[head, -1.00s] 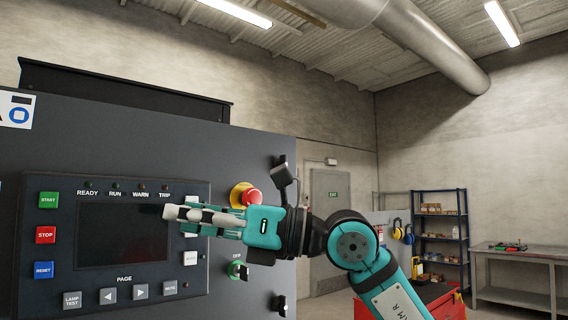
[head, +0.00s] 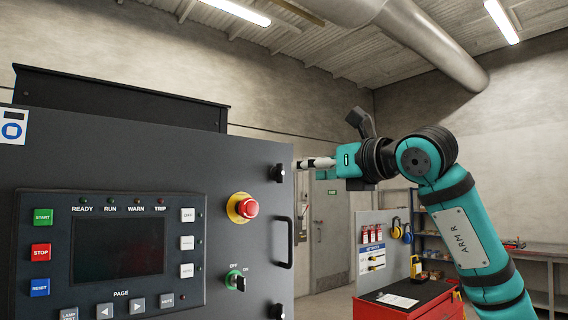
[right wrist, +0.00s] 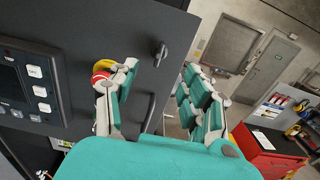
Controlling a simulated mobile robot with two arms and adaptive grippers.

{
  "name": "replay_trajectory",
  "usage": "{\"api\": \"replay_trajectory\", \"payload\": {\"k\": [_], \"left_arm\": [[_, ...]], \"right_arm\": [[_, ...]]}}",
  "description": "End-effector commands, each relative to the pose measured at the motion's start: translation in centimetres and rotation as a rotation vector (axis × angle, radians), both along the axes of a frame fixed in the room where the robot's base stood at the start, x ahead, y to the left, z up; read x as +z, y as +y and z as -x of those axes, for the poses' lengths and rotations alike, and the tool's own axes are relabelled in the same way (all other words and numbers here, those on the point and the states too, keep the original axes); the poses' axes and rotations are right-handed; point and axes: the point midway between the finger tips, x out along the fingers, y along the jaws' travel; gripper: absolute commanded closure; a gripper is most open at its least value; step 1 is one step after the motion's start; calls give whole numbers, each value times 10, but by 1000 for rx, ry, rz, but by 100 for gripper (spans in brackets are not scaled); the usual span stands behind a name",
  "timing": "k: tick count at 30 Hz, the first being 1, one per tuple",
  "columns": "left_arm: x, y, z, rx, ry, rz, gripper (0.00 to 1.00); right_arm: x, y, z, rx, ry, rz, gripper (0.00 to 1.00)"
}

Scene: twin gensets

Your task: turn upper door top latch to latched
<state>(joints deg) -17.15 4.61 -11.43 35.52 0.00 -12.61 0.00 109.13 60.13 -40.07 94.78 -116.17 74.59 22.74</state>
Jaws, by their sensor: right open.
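The upper door (head: 155,160) is a dark grey panel with a screen and buttons. Its top latch (head: 278,173) is a small black turn handle near the door's upper right edge; its exact angle is hard to tell in the head view. In the right wrist view the latch (right wrist: 160,54) appears between and beyond the finger pairs, with its handle slightly tilted. My right gripper (head: 302,163) is just right of the latch in the head view, fingers pointing left. In the right wrist view it (right wrist: 158,72) is open and empty. My left gripper is out of view.
A red emergency stop (head: 246,207), a key switch (head: 236,281) and a black door handle (head: 284,242) sit near the latch. A lower latch (head: 277,311) is below. A red tool cabinet (head: 410,303) stands to the right.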

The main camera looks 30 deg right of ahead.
Motion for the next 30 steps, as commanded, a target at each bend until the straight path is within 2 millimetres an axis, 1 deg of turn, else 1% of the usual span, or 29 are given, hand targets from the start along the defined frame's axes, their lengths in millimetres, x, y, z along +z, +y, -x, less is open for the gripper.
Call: {"api": "replay_trajectory", "payload": {"k": [1, 6, 9, 12, 15, 18, 26, 30], "left_arm": [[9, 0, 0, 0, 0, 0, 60], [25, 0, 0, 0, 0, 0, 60], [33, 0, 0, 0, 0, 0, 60], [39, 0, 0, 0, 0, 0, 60], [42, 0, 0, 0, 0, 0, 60], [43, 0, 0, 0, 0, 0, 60], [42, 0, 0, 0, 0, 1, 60], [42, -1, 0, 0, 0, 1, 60]], "right_arm": [[3, 1, -13, 0, 5, 0, 52], [4, 4, -49, 0, 4, -1, 52], [3, 5, -66, 1, 4, 0, 52], [2, 6, -79, 0, 3, -1, 52], [1, 7, -88, 0, 2, -1, 52], [0, 7, -92, 1, 0, -1, 52], [0, 7, -93, 1, 0, 0, 52], [0, 7, -93, 1, 0, 0, 69]]}}
